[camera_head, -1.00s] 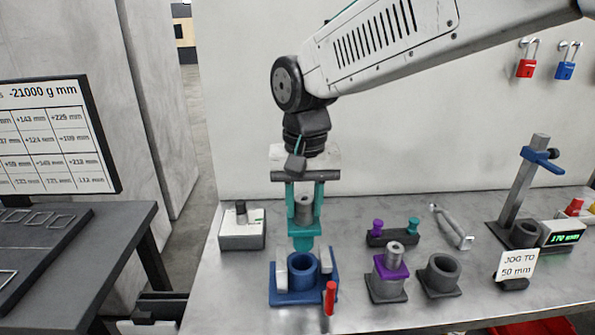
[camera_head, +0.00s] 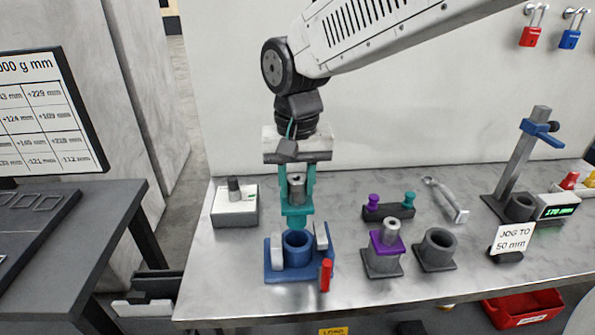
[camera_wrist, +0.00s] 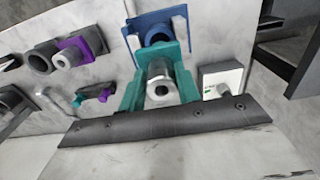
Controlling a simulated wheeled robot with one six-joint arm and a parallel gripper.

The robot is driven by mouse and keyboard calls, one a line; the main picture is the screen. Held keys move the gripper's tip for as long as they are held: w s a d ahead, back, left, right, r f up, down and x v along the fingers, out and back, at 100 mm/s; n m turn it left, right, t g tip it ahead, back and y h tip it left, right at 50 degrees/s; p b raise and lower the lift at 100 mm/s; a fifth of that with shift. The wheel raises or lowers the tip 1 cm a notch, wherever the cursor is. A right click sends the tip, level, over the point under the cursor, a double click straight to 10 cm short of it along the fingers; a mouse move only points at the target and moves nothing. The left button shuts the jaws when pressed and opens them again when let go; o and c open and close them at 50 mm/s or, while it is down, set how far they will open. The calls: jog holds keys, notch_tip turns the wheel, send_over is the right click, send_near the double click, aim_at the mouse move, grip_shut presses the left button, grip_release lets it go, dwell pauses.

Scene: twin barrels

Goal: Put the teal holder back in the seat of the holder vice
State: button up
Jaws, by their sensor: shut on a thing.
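The teal holder (camera_head: 297,211), a teal collar around a grey cylinder, is between the fingers of my gripper (camera_head: 297,184), which is shut on it. It is upright, its lower end just above or behind the blue ring seat (camera_head: 297,243) of the holder vice (camera_head: 275,268) in the head view. The ring's opening shows empty. The vice has two pale jaws and a red handle (camera_head: 325,275). In the wrist view the holder (camera_wrist: 160,91) is between the teal fingers, with the vice (camera_wrist: 150,22) beyond it; the gap is hard to judge.
A purple-collared holder (camera_head: 389,240) stands in a grey seat right of the vice, beside an empty grey ring (camera_head: 437,250). A grey block with purple and teal knobs (camera_head: 388,212) is behind them. A white box (camera_head: 235,207) stands left. A gauge stand (camera_head: 520,170) is at right.

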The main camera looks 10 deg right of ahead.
aim_at(297, 219)
jog(key=shift+f, duration=1.7)
jog(key=shift+f, duration=3.1)
jog(key=o, duration=1.2)
jog(key=shift+o, duration=0.2)
jog(key=shift+r, duration=0.15)
notch_tip(297, 219, up, 8)
jog(key=shift+f, duration=0.2)
